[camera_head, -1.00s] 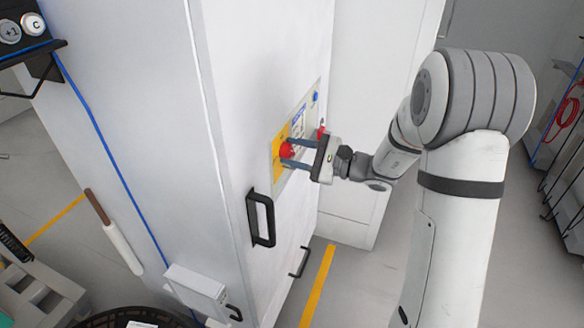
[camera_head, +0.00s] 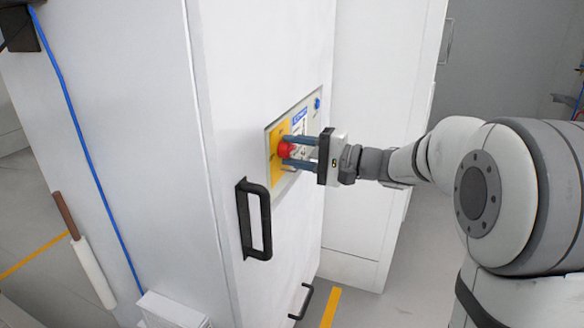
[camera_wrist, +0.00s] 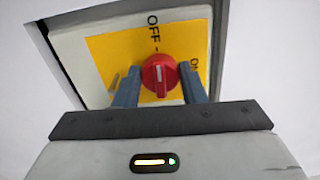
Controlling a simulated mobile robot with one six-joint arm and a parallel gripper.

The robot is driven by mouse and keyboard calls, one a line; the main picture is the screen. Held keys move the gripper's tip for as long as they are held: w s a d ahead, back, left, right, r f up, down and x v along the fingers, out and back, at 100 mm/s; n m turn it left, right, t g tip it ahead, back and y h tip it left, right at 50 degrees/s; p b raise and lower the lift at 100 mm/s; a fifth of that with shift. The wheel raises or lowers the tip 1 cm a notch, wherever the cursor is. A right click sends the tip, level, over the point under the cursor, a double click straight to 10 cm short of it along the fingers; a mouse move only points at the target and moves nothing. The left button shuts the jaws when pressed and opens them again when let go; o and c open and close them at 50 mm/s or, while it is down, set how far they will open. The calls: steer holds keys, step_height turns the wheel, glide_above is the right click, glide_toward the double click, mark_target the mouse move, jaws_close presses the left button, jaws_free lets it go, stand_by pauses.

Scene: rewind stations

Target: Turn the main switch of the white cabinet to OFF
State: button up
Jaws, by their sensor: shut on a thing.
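The white cabinet (camera_head: 165,150) stands at the centre left in the head view. Its main switch is a red rotary knob (camera_head: 285,149) on a yellow plate (camera_head: 275,136) on the cabinet's right-hand face. My gripper (camera_head: 292,150) reaches it from the right, with its fingers shut on the knob. In the wrist view the red knob (camera_wrist: 160,76) lies between the two fingertips (camera_wrist: 159,84). Its white mark runs up and down in the picture, roughly in line with the OFF label above. The ON label is at the right, partly behind a finger.
A black handle (camera_head: 255,219) is below the switch panel, and another (camera_head: 302,301) is lower. A blue button (camera_head: 317,104) sits at the panel's upper right. A blue cable (camera_head: 82,145) runs down the cabinet's left side. Another white cabinet (camera_head: 372,130) stands behind.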

steer(key=shift+w+d+n+b, duration=0.1)
steer(key=shift+d+n+b, duration=0.05)
steer(key=shift+n+b, duration=0.3)
steer(key=o, duration=1)
steer(key=shift+f, duration=0.1)
steer(key=shift+d+f, duration=0.1)
